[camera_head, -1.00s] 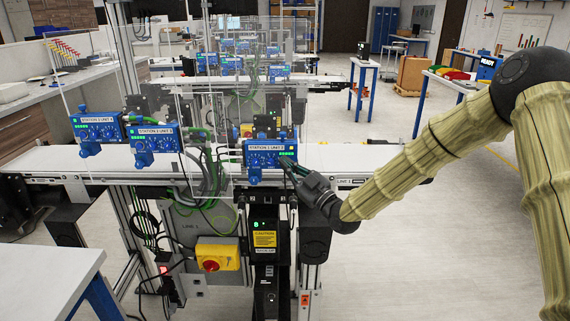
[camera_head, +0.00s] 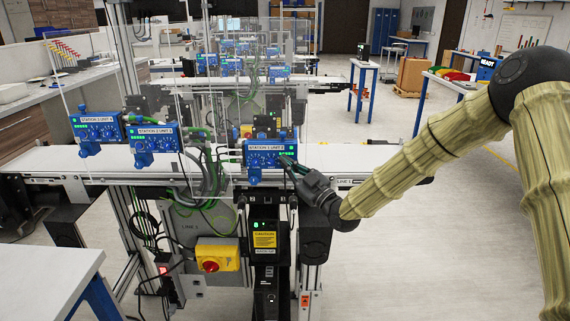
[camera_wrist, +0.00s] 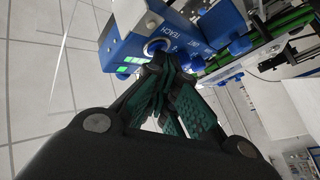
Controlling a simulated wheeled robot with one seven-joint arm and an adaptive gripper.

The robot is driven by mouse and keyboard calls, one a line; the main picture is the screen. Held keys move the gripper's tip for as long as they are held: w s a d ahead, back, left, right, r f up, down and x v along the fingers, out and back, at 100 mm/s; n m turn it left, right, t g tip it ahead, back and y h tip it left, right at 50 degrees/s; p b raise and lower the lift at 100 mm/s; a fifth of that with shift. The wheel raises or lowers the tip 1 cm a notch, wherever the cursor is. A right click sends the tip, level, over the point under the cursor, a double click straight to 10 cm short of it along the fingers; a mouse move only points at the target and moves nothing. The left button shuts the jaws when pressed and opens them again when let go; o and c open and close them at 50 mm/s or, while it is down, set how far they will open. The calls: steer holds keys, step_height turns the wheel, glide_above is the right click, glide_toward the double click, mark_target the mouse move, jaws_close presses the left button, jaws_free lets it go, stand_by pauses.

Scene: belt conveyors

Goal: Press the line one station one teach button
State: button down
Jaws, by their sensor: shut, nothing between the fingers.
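The blue station 1 control unit (camera_head: 262,154) sits at the front edge of the line one conveyor in the head view. It has a label, green lights and knobs on its face. My gripper (camera_head: 287,161) is shut and empty, with its tips at the right part of the unit's face. In the wrist view, the teach button (camera_wrist: 154,46) is a round piece beside the word TEACH. My gripper's closed tips (camera_wrist: 157,62) are right at it and partly cover it. I cannot tell whether they touch it or whether it is pressed in.
Two more blue units, station 2 (camera_head: 153,141) and one further left (camera_head: 97,131), stand along the same conveyor (camera_head: 335,159). A yellow box with a red switch (camera_head: 217,256) is mounted below. The floor at right is open.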

steer(key=shift+s, duration=0.8)
steer(key=shift+s, duration=0.1)
steer(key=shift+s+b, duration=0.65)
steer(key=shift+s, duration=1.75)
